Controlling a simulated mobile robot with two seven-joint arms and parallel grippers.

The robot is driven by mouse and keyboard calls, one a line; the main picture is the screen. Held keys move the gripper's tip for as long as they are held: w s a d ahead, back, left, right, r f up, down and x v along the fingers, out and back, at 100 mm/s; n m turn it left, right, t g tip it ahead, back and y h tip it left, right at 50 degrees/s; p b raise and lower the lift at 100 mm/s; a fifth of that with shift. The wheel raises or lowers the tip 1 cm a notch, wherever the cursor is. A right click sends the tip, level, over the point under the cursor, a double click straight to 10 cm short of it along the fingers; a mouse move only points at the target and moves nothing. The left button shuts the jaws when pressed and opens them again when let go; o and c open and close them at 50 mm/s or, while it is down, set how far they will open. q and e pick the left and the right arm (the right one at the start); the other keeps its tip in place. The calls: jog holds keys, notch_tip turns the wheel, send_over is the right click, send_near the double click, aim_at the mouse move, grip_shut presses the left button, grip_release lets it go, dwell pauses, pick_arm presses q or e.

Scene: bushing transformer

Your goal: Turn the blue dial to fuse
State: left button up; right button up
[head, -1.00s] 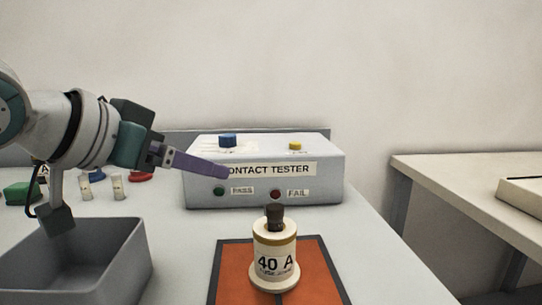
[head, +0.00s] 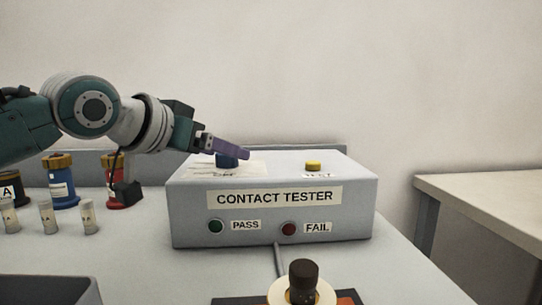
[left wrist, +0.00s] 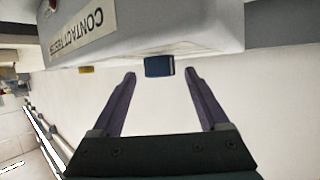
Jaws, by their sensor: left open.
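The blue dial (head: 228,161) stands on top of the grey contact tester box (head: 274,226), at its back left. A white label lies around the dial, its words too small to read. My left gripper (head: 246,154) is at the dial in the head view, with its purple fingers level with the dial's top. In the left wrist view, the fingers of the left gripper (left wrist: 160,76) are open, one on each side of the blue dial (left wrist: 159,66), with gaps on both sides. The dial sits near the fingertip level. My right gripper is not in view.
A yellow button (head: 313,165) is on the box's right top. Blue (head: 62,188) and red (head: 116,188) bushings and several small pale cylinders stand left. A grey bin (head: 50,290) is front left.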

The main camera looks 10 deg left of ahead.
pick_arm(q)
jog(key=shift+x, duration=1.1)
grip_shut()
